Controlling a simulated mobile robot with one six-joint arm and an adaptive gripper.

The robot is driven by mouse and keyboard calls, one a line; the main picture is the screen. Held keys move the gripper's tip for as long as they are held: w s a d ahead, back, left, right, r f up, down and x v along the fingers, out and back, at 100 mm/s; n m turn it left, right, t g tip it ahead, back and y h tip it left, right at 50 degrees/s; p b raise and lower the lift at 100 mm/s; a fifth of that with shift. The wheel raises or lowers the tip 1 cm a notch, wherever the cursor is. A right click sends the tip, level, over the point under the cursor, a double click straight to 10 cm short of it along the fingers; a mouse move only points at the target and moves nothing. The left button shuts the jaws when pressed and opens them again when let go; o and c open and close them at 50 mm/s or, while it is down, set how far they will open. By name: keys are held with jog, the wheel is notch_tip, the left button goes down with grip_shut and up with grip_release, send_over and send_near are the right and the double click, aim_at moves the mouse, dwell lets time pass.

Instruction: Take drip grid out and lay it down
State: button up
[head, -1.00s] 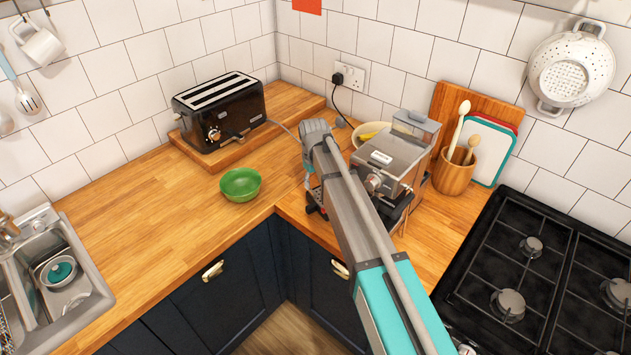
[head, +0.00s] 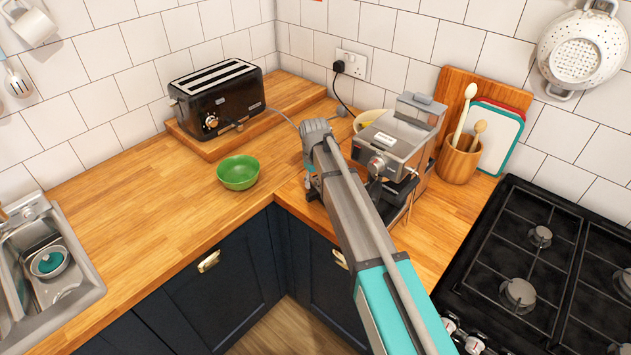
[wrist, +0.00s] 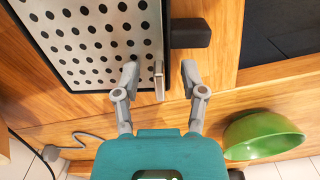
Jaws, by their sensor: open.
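The drip grid (wrist: 95,40) is a silver plate with rows of round dark holes, at the upper left in the wrist view. It sits within a dark frame, and a small upright metal tab (wrist: 158,80) stands at its right edge. My gripper (wrist: 161,82) is open, one finger on each side of this tab; I cannot tell whether either touches it. The silver coffee machine (head: 392,138) stands on the counter in the head view. My arm hides the grid and my fingertips there.
A black handle (wrist: 190,33) juts out just beyond my right finger. A green bowl (head: 238,173) stands on the wooden counter (head: 150,195), left of the machine. The toaster (head: 217,105) is behind it, the hob (head: 525,275) at right. The counter left of the bowl is clear.

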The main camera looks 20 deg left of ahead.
grip_shut()
dwell(0.6)
